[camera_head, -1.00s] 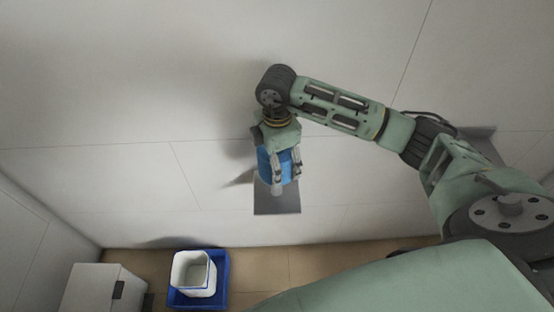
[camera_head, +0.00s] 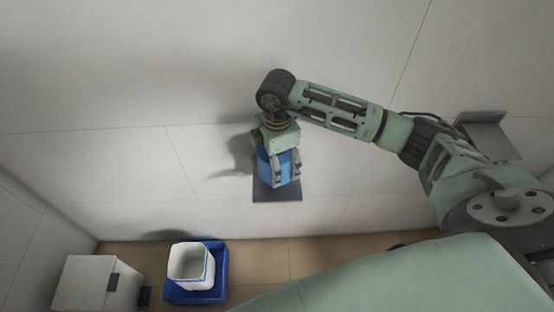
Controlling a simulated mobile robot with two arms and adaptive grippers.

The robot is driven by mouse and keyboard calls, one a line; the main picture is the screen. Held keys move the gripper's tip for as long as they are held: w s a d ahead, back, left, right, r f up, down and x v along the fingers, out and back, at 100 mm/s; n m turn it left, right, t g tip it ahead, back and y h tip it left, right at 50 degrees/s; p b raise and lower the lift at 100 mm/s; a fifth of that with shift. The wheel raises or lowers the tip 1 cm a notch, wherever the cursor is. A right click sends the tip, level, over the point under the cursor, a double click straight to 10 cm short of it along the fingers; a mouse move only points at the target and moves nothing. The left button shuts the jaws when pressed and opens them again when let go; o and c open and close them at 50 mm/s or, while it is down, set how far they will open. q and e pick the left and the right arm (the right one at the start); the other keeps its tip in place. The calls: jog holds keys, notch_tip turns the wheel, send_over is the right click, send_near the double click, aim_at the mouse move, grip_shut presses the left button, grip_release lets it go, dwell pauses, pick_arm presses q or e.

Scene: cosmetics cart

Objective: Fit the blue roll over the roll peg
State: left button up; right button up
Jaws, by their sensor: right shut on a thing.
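The blue roll (camera_head: 264,168) is held in my right gripper (camera_head: 286,178), which is shut on it from above. The roll peg is not visible; roll and gripper cover the place above the plate. I cannot tell whether the roll is around it. My left gripper is not in view.
A white bin (camera_head: 190,266) stands in a blue tray (camera_head: 224,270) on the brown floor at lower left. A white box (camera_head: 88,283) stands left of it. A grey bracket (camera_head: 488,134) is on the wall at right, behind my right arm. The wall around the plate is bare.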

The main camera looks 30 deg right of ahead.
jog(key=shift+f, duration=0.45)
jog(key=shift+f+b, duration=0.7)
jog(key=shift+f, duration=0.2)
jog(key=shift+f+b, duration=0.4)
jog(key=shift+f, duration=0.2)
jog(key=o, duration=1.3)
